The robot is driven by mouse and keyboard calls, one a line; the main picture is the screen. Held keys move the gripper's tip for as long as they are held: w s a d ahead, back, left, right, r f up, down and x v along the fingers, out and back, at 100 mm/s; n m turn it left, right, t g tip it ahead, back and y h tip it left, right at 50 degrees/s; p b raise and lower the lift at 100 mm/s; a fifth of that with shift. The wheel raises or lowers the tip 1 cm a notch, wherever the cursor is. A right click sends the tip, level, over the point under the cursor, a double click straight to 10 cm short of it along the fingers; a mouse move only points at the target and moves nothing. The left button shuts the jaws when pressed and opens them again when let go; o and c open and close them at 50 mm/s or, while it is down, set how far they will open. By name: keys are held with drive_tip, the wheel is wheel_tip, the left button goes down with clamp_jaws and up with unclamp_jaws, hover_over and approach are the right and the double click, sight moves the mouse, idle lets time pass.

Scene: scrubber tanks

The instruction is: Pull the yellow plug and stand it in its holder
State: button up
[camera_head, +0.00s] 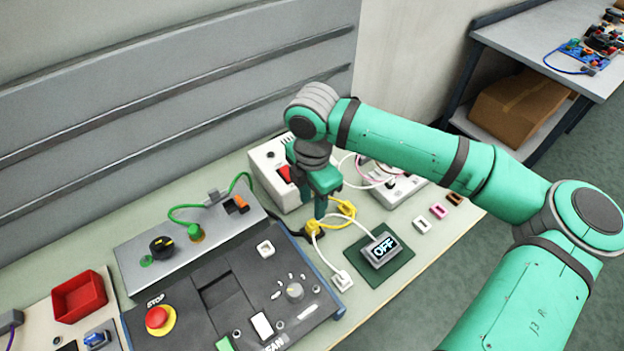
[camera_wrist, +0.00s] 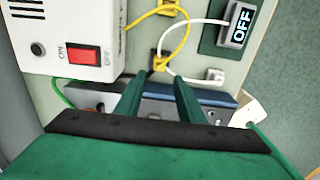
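A yellow plug (camera_head: 313,228) sits low on the bench beside the grey panel, at a small dark base. Its yellow cord loops up to another yellow piece (camera_head: 346,207). In the wrist view the yellow plug (camera_wrist: 159,63) shows just beyond my fingertips, in line with the gap between them. My gripper (camera_head: 321,213) points down close to the plug. Its two fingers (camera_wrist: 160,80) are apart with nothing visible between them. I cannot tell whether they touch the plug. Small white (camera_head: 422,225), pink (camera_head: 438,211) and orange-brown (camera_head: 455,199) square pieces stand to the right; no yellow holder is identifiable.
A white box with a red switch (camera_head: 267,163) stands close behind my gripper. A display reading OFF (camera_head: 381,248) sits on a green mat (camera_head: 398,273), with a white cord running to a white plug (camera_head: 343,281). The dark control panel (camera_head: 247,327) lies left.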

sight(312, 223)
wheel_tip(312, 223, down, 8)
drive_tip(key=shift+a+f, duration=0.1)
drive_tip(key=shift+a, duration=0.05)
drive_tip(key=shift+f, duration=0.3)
drive_tip(key=shift+d, duration=0.2)
clamp_jaws()
drive_tip(key=shift+w, duration=0.1)
drive_tip(key=shift+a, duration=0.1)
idle(0.7)
drive_tip(key=shift+r, duration=0.15)
idle(0.5)
